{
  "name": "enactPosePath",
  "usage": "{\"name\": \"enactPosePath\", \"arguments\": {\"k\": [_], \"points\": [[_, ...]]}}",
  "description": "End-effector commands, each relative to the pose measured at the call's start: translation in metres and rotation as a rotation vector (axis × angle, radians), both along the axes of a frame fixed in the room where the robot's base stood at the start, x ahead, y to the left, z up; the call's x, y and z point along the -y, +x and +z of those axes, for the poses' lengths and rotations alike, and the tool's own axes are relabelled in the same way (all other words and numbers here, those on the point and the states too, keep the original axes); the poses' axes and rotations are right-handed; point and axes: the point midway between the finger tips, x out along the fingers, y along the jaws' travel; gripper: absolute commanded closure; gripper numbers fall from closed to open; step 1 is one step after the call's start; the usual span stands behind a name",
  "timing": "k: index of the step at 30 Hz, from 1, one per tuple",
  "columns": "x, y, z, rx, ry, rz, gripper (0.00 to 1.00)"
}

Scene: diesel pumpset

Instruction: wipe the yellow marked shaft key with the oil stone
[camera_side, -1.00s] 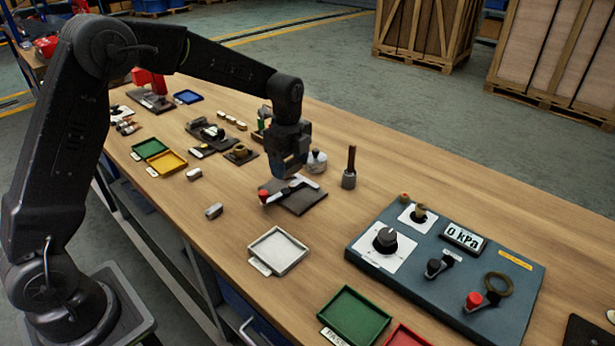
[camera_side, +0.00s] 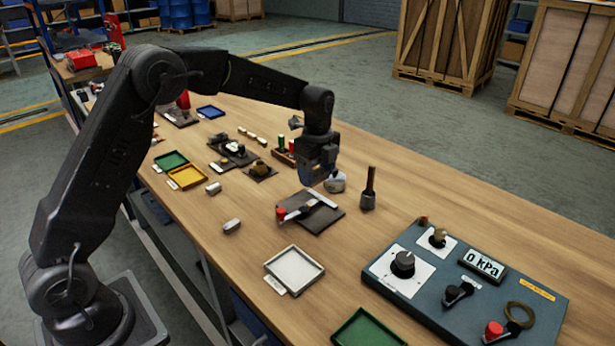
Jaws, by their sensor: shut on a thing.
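My gripper (camera_side: 311,183) points down above the far edge of a dark plate that bears a red-knobbed lever. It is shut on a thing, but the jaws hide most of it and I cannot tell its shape. The oil stone cannot be picked out with certainty. Two small pale grey blocks lie on the bench to the left, one nearer (camera_side: 232,226) and one farther (camera_side: 213,187).
The dark plate (camera_side: 328,218) lies below my gripper. A white tray (camera_side: 295,271) and a pressure panel (camera_side: 466,284) are nearer. Green (camera_side: 171,160) and yellow (camera_side: 187,177) trays lie left.

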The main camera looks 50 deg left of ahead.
Motion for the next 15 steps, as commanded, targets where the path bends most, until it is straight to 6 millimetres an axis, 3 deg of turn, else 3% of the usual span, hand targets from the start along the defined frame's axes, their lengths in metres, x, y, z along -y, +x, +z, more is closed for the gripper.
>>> {"name": "enactPosePath", "arguments": {"k": [5, 15], "points": [[-0.001, 0.015, -0.002, 0.000, 0.000, 0.000, 0.55], [-0.001, 0.016, -0.023, -0.002, 0.000, 0.000, 0.55]]}}
